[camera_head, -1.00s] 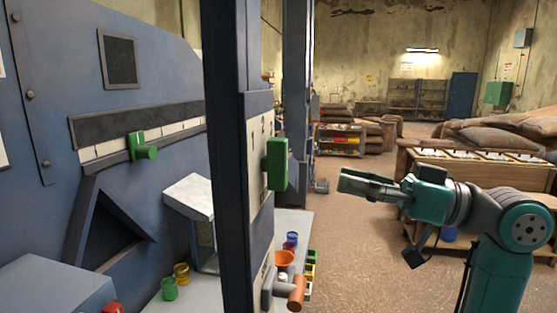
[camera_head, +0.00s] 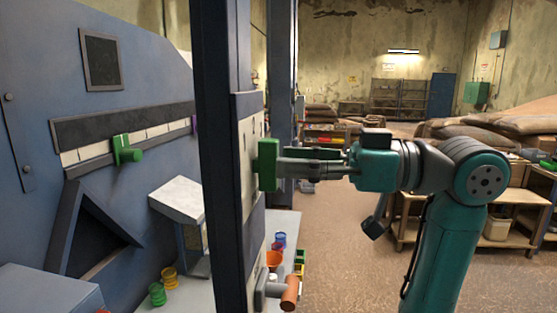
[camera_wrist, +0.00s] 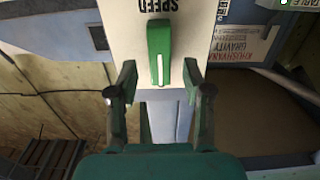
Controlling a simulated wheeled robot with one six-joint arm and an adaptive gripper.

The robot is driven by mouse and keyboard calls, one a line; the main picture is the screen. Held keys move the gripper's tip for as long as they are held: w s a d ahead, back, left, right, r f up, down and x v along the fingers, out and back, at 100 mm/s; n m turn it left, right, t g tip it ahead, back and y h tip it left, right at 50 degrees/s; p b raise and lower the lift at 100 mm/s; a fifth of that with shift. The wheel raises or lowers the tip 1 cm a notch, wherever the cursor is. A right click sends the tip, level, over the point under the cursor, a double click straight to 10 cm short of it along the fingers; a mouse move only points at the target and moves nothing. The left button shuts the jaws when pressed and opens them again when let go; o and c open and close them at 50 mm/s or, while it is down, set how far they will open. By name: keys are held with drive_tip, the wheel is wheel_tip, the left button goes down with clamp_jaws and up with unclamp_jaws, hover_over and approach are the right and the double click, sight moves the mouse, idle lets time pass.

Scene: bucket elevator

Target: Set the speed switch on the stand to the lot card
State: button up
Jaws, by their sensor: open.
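The green speed switch (camera_head: 267,164) sits on the pale plate of the blue stand (camera_head: 222,150). In the wrist view the switch (camera_wrist: 160,52) is a green bar with a white line, under the upside-down word SPEED on the plate (camera_wrist: 196,30). My gripper (camera_head: 293,162) is open, its fingers pointing left at the switch. In the wrist view my gripper (camera_wrist: 155,85) has one finger on each side of the switch's lower end, with gaps showing. I cannot tell whether either finger touches it. I cannot make out a lot card.
An orange-handled lever (camera_head: 289,292) sticks out lower on the stand. A blue machine with a green slider knob (camera_head: 126,150) stands at left. Small coloured cups (camera_head: 168,277) stand on the bench below. Sacks and a wooden table are behind my arm; floor is open between.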

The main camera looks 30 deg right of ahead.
drive_tip(key=shift+x, duration=1.35)
clamp_jaws()
drive_tip(key=shift+w+d+f+m, duration=0.1)
drive_tip(key=shift+m, duration=2.1)
drive_tip(key=shift+w+d+m, duration=0.1)
drive_tip(key=shift+m, duration=2.1)
